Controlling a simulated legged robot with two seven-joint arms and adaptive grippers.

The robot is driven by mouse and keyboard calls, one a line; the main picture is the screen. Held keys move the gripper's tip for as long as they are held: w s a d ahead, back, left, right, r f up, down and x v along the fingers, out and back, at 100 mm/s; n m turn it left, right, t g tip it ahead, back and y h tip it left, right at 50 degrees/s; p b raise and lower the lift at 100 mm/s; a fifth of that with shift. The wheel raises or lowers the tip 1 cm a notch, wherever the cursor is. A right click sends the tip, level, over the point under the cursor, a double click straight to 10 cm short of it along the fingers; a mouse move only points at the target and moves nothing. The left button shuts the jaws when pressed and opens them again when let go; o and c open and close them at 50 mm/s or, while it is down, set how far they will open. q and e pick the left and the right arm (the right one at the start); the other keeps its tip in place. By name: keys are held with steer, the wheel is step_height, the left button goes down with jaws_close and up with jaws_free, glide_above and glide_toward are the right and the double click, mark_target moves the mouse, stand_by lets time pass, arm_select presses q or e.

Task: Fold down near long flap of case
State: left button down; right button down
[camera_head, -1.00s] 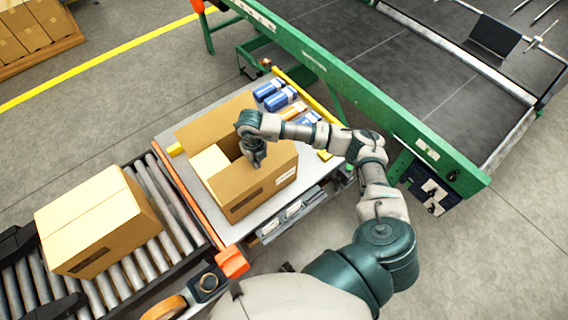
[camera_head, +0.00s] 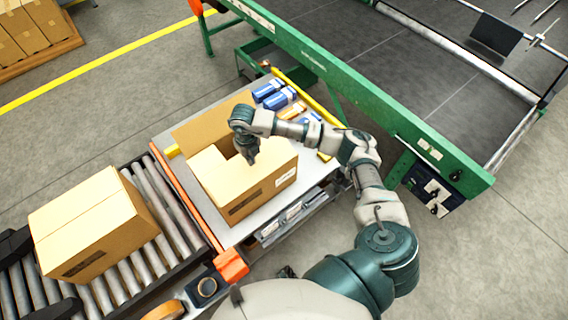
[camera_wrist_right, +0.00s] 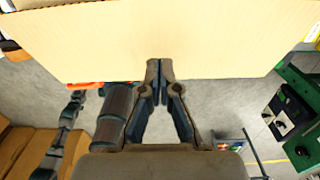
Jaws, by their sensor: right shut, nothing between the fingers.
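The open cardboard case (camera_head: 262,203) sits on the grey worktable. Its far flap (camera_head: 215,123) stands up, and a paler flap (camera_head: 206,165) lies inward at the left end. The near long flap (camera_head: 255,178) leans inward over the opening; its exact angle is hard to tell. My right gripper (camera_head: 250,158) is shut and empty at this flap's inner edge. In the right wrist view, the shut fingertips (camera_wrist_right: 155,65) overlap the lower edge of a broad cardboard panel (camera_wrist_right: 160,35); whether they touch is unclear. The case interior is mostly hidden. My left gripper is not in view.
A closed carton (camera_head: 90,222) sits on the roller conveyor (camera_head: 160,195) at left. Blue packs (camera_head: 278,98) lie behind the case on the worktable (camera_head: 183,187). A green-framed conveyor (camera_head: 370,100) runs behind at right.

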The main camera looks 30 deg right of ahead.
steer(key=shift+w+a+f+b, duration=0.1)
steer(key=shift+w+f+b, duration=0.4)
steer(key=shift+w+f, duration=0.25)
steer(key=shift+r, duration=0.1)
steer(key=shift+s, duration=0.1)
steer(key=shift+w+f+b, duration=0.5)
steer(key=shift+f+b, duration=0.25)
steer(key=shift+f, duration=0.15)
steer(key=shift+w+f, duration=0.15)
steer(key=shift+r, duration=0.25)
step_height(320, 180, up, 9)
steer(key=p, duration=0.6)
